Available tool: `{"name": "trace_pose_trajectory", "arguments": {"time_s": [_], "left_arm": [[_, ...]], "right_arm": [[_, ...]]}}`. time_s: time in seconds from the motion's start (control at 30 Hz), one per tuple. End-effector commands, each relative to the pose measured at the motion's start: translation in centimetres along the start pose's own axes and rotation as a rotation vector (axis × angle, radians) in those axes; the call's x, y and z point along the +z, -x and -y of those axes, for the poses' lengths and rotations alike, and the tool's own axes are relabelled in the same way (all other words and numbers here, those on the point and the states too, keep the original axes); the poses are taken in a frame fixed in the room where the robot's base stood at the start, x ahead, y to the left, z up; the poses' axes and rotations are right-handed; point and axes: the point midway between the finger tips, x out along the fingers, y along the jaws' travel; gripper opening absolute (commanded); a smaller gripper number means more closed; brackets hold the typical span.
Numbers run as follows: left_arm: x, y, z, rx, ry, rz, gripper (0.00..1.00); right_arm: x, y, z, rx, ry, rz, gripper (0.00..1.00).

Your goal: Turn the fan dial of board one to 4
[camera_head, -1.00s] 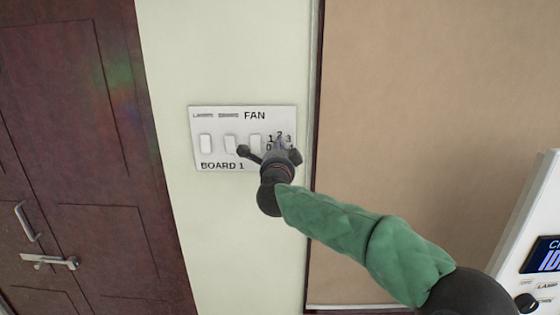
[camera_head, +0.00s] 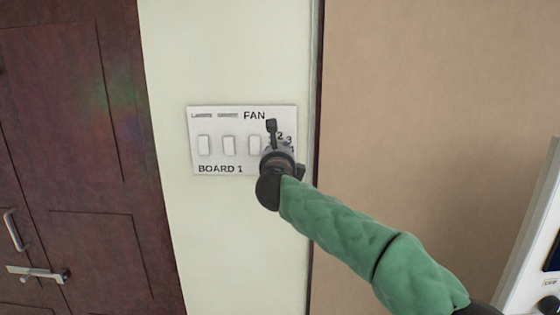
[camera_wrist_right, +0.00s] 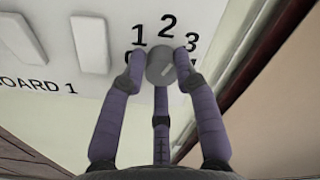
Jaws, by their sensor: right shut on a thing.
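Board one (camera_head: 222,165) is a white wall plate labelled BOARD 1, with a FAN heading at its upper right. The fan dial is a round grey knob (camera_wrist_right: 159,68) at the right end of the board. My right gripper (camera_wrist_right: 160,78) is shut on it, with fingers around its sides and below; it also shows over the dial in the head view (camera_head: 277,153). The printed 1, 2 and 3 show above the dial. The lower numbers are mostly hidden by the fingers. I cannot tell where the dial points. My left gripper is not in view.
Several white rocker switches (camera_head: 229,146) sit on the board left of the dial. A dark wooden door (camera_head: 75,130) with metal handles is at the left. A brown panel (camera_head: 430,110) fills the right, with part of a white unit (camera_head: 530,240) at its edge.

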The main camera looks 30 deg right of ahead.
Motion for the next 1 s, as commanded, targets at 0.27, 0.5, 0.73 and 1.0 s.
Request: {"name": "trace_pose_trajectory", "arguments": {"time_s": [0.27,0.5,0.73,1.0], "left_arm": [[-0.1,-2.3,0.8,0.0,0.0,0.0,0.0],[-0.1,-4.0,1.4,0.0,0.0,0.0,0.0],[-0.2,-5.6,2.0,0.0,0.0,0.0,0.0],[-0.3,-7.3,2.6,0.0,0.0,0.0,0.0]], "right_arm": [[0.1,0.1,0.1,0.0,-0.263,0.009,0.0],[0.2,0.1,0.4,-0.002,-0.493,0.011,0.0],[0.1,0.1,0.8,-0.004,-0.713,0.013,0.0],[0.1,0.2,1.0,-0.004,-0.961,0.016,0.0]]}}
